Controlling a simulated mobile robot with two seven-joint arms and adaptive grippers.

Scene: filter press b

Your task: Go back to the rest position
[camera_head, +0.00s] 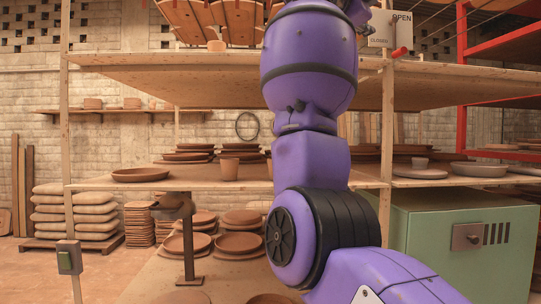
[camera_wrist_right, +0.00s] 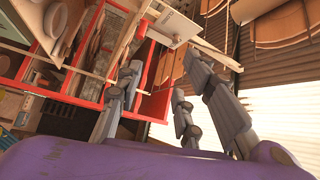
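My right arm (camera_head: 305,130), purple with black bands, rises through the middle of the head view in front of the wooden shelves and reaches the top edge. Its gripper is not clearly seen there. In the right wrist view the grey fingers of my right gripper (camera_wrist_right: 160,68) are spread apart with nothing held between them. A white sign marked OPEN and CLOSED (camera_head: 390,30) is just right of the raised arm, with a red-tipped handle (camera_head: 400,52) below it. The sign (camera_wrist_right: 178,28) also shows beyond the fingertips in the wrist view. My left gripper is not in view.
Wooden shelves (camera_head: 170,70) with clay plates and pots span the head view close behind my arm. A green cabinet (camera_head: 465,240) is at lower right, a red rack (camera_head: 462,70) at upper right. A switch box (camera_head: 69,257) on a post stands at lower left.

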